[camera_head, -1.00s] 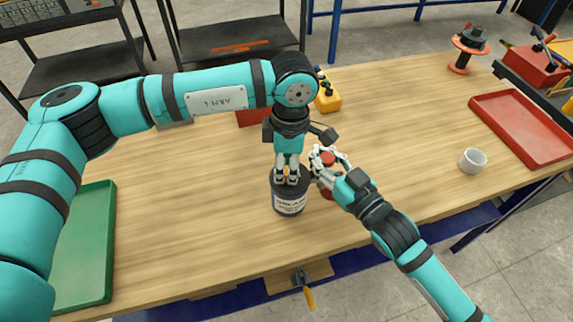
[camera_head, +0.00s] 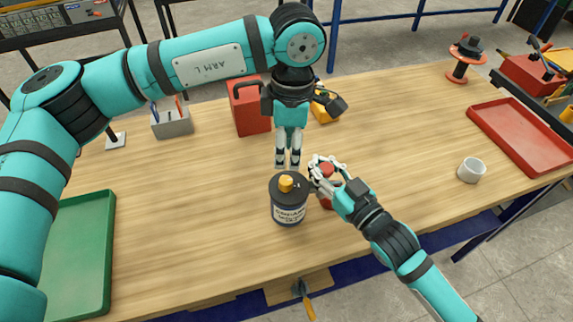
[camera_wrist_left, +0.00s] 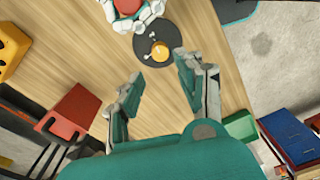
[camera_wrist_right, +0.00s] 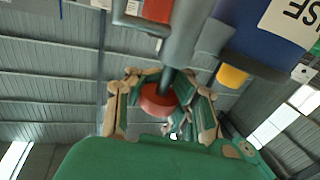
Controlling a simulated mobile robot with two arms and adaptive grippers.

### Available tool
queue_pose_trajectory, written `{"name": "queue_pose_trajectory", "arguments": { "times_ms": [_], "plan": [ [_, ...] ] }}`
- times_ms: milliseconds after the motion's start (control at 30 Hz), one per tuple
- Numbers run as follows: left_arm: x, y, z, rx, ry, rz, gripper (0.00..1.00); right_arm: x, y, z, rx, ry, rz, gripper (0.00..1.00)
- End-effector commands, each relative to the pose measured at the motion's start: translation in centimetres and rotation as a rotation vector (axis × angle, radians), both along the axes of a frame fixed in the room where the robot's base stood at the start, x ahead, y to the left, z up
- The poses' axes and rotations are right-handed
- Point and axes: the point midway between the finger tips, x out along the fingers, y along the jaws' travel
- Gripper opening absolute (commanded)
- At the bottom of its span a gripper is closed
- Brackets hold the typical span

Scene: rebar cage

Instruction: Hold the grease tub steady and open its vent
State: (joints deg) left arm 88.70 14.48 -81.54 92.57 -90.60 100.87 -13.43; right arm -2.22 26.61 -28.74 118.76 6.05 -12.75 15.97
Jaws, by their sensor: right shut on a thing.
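The grease tub (camera_head: 288,213) is a dark, labelled tub standing upright on the workbench. An orange-yellow knob (camera_head: 286,183) sits on its black lid; the lid also shows in the left wrist view (camera_wrist_left: 145,44). I cannot tell whether the vent is open. My left gripper (camera_head: 287,166) is open and empty, above and behind the tub, pointing down; its fingers stand apart in the left wrist view (camera_wrist_left: 156,92). My right gripper (camera_head: 326,166) is shut on a red-topped object (camera_wrist_right: 157,100) just right of the tub. Fingers hide much of that object.
A green tray (camera_head: 92,250) lies at the left and a red tray (camera_head: 520,133) at the right. A red box (camera_head: 250,112) and a yellow item (camera_head: 325,108) are behind. The bench front is mostly clear.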

Motion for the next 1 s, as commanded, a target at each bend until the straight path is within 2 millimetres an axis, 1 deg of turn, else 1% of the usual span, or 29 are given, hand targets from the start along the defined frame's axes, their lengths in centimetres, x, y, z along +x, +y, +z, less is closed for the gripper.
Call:
{"name": "queue_pose_trajectory", "arguments": {
  "times_ms": [33, 100, 233, 367, 667, 700, 900, 967, 1000],
  "plan": [
    [0.1, -0.1, 1.0, -0.001, -0.003, 0.000, 0.37, 0.0, 0.0, 0.0, 0.001, -0.001, 0.000, 0.00],
    [0.1, -0.1, 2.0, -0.001, -0.002, 0.000, 0.37, 0.0, 0.0, 0.0, 0.001, 0.000, 0.000, 0.00],
    [0.0, -0.2, 3.1, 0.000, -0.001, -0.001, 0.37, 0.0, 0.0, 0.0, 0.001, 0.000, 0.000, 0.00],
    [0.0, -0.2, 3.5, 0.000, 0.000, -0.001, 0.37, 0.0, 0.0, 0.0, 0.001, 0.000, 0.000, 0.00],
    [0.0, -0.2, 3.5, 0.000, 0.000, -0.001, 0.37, 0.0, 0.0, 0.0, 0.001, 0.000, 0.000, 0.00],
    [0.0, -0.2, 3.5, 0.000, 0.000, -0.001, 0.37, 0.0, 0.0, 0.0, 0.001, 0.000, 0.000, 0.09],
    [0.0, -0.2, 3.4, 0.000, 0.000, -0.001, 0.37, 0.0, 0.0, 0.0, 0.001, -0.001, 0.000, 0.35],
    [0.0, -0.2, 3.4, 0.000, 0.000, -0.001, 0.37, 0.0, 0.0, 0.0, 0.001, -0.001, 0.000, 0.43],
    [0.0, -0.2, 3.4, 0.000, 0.000, -0.001, 0.37, 0.0, 0.0, 0.0, 0.001, -0.001, 0.000, 0.45]
  ]
}}
